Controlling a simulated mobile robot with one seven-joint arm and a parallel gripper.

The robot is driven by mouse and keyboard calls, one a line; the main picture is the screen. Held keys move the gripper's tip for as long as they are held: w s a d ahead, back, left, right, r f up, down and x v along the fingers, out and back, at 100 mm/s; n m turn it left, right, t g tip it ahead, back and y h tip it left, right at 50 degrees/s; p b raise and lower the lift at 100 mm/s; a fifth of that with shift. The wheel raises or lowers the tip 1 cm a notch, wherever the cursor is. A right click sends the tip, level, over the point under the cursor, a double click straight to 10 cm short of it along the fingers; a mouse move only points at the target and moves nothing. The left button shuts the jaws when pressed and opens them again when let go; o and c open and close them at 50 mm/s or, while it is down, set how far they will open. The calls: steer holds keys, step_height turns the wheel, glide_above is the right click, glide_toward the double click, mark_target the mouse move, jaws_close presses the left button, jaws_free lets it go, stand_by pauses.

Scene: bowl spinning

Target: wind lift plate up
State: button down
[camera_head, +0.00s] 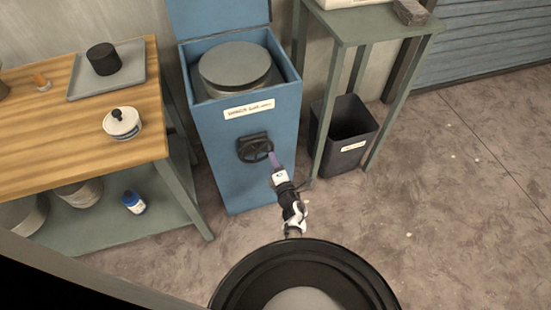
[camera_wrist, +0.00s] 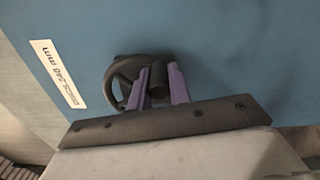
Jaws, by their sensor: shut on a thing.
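A blue cabinet (camera_head: 245,180) stands with its top open and a round grey lift plate (camera_head: 235,66) showing inside, near the rim. A black handwheel (camera_head: 250,147) is on the cabinet's front, below a white label. My gripper (camera_head: 273,160) reaches the right side of this wheel. In the wrist view, my gripper's purple fingers (camera_wrist: 160,85) stand either side of the dark knob (camera_wrist: 158,80) of the handwheel (camera_wrist: 122,80) and are shut on it. Part of the wheel is hidden behind the fingers.
A wooden workbench (camera_head: 40,120) at the left holds a grey tray (camera_head: 125,82) with a black cylinder and a white lidded pot (camera_head: 122,123). A green stand (camera_head: 370,30) and a dark bin (camera_head: 352,120) are close on the right. The floor in front is open.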

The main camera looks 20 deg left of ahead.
steer(key=s+a+r+m+p, duration=0.1)
steer(key=s+a+m+p, duration=0.2)
steer(key=m, duration=1.1)
steer(key=s+a+r+m+p, duration=0.1)
steer(key=a+m+p, duration=0.4)
steer(key=m, duration=1)
steer(key=shift+s+a, duration=0.5)
steer(key=shift+s, duration=0.4)
steer(key=shift+r, duration=0.15)
steer(key=c, duration=1.3)
jaws_free()
